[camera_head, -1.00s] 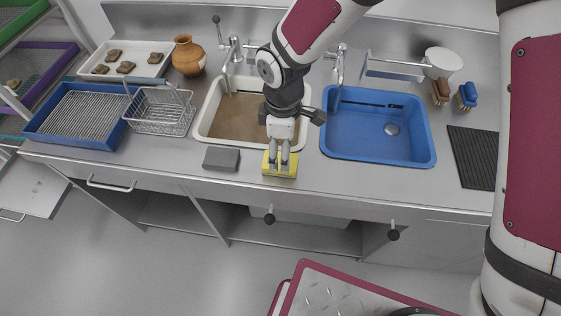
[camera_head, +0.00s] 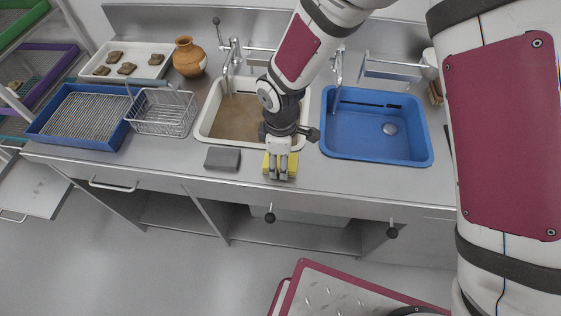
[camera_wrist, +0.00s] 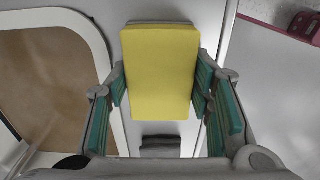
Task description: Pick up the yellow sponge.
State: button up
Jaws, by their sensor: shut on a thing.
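The yellow sponge (camera_head: 266,161) is at the counter's front edge, below the brown-bottomed sink, in the head view. My gripper (camera_head: 280,174) points down over it, with its fingers covering the sponge's middle. In the wrist view the sponge (camera_wrist: 160,70) is a flat yellow block between the teal-padded fingers of my gripper (camera_wrist: 164,100). My gripper is shut on the sponge. I cannot tell whether the sponge's underside touches the counter.
A grey block (camera_head: 222,159) lies left of the sponge; it also shows in the wrist view (camera_wrist: 160,146). The brown-bottomed sink (camera_head: 203,127) is behind, the blue sink (camera_head: 370,143) to the right. A wire rack (camera_head: 163,118) and blue tray (camera_head: 45,117) stand left.

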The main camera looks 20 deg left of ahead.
aim_at(278, 163)
jog(key=shift+r, duration=0.55)
jog(key=shift+s+r+b, duration=0.2)
jog(key=shift+s+r, duration=0.1)
jog(key=shift+r, duration=0.35)
jog(key=shift+s+r+b, duration=0.2)
jog(key=shift+s+r, duration=0.05)
jog(key=shift+r, duration=0.35)
jog(key=s+a+r+b, duration=0.1)
jog(key=s, duration=1.4)
jog(key=shift+r, duration=0.2)
jog(key=shift+a, duration=0.1)
